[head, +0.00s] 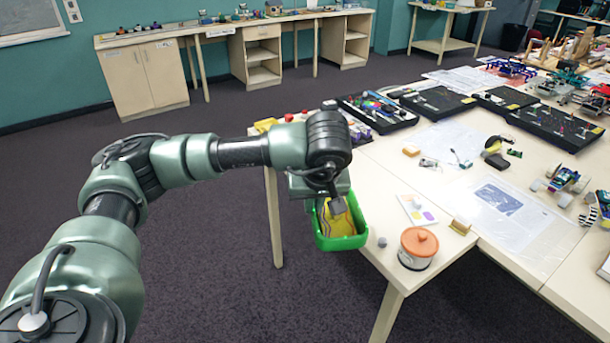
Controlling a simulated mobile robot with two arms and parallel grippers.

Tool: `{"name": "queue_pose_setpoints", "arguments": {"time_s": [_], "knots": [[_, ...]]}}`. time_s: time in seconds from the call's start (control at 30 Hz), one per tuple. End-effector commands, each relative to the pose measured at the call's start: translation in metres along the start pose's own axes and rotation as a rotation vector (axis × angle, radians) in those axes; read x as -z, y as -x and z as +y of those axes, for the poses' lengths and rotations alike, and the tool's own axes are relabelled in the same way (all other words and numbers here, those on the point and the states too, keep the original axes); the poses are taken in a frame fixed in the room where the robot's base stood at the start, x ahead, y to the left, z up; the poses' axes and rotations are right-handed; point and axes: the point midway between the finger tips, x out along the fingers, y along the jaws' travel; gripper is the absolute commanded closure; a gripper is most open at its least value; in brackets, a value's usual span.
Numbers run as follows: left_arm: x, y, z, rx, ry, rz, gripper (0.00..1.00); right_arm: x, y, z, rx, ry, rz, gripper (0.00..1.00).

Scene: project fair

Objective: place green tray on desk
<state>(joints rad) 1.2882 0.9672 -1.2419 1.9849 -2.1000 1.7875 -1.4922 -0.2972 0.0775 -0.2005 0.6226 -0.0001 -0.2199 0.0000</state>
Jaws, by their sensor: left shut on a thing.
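A green tray (343,242) with something yellow inside hangs in my left gripper (328,200), beside the left edge of the near desk (385,246). The gripper is shut on the tray, and the wrist hides part of the tray's far side and the fingertips. The tray looks roughly level. I cannot tell its exact height against the desk top. My right gripper is not in view.
On the desk near the tray stand a jar with an orange lid (418,246), a small grey object (382,242) and a white card (417,210). Black trays (437,103) with parts fill the far side. Dark carpet (215,270) lies open at left.

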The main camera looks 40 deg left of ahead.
Motion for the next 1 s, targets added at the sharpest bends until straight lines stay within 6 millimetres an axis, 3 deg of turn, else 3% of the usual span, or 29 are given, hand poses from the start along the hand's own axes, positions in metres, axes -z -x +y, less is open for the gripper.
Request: {"name": "queue_pose_setpoints", "arguments": {"time_s": [0.3,0.53,0.73,1.0], "knots": [[-0.103,-0.042,0.013,-0.152,-0.362,-0.013,1.00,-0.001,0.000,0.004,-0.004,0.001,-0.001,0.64],[-0.169,-0.060,0.022,-0.265,-0.584,-0.022,1.00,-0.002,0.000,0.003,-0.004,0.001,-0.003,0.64],[-0.196,-0.066,0.028,-0.319,-0.679,-0.018,1.00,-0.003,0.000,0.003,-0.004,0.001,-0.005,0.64],[-0.199,-0.068,0.028,-0.323,-0.689,-0.015,1.00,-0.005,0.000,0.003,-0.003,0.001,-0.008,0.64]]}}
